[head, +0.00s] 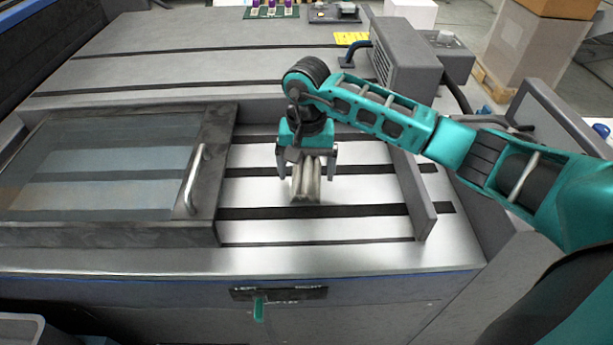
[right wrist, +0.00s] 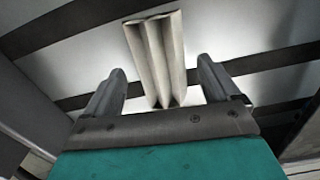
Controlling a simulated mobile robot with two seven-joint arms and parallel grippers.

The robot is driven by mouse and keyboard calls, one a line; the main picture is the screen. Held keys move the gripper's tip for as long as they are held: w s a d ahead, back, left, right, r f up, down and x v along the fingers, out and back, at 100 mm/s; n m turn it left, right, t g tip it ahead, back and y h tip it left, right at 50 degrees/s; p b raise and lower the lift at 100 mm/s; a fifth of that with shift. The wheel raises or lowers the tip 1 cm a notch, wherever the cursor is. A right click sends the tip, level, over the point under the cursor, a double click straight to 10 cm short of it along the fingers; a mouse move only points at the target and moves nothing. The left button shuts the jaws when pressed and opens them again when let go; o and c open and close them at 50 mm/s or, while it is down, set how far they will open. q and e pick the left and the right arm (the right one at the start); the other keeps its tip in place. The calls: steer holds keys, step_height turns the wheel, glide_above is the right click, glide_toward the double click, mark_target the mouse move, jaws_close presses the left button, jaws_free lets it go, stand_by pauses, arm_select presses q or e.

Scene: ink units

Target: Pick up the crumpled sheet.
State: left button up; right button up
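The crumpled sheet (head: 306,181) is a pale, folded piece with upright pleats. It sits on the silver, black-striped bed in the middle of the head view. My right gripper (head: 307,176) is directly above and behind it, pointing down. In the right wrist view the sheet (right wrist: 157,58) shows between and beyond the two open fingers of the right gripper (right wrist: 160,88). A gap shows on each side between finger and sheet. I cannot tell exactly how far down the fingers reach. My left gripper is not in view.
A glass-topped cover (head: 216,130) with a metal handle (head: 194,180) lies to the left of the sheet. A grey rail (head: 413,195) stands to the right. A grey box (head: 405,58) is behind. A green lever (head: 258,309) sticks out at the front. Bare bed surrounds the sheet.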

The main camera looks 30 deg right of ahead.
steer(key=c, duration=1)
steer(key=shift+c, duration=0.2)
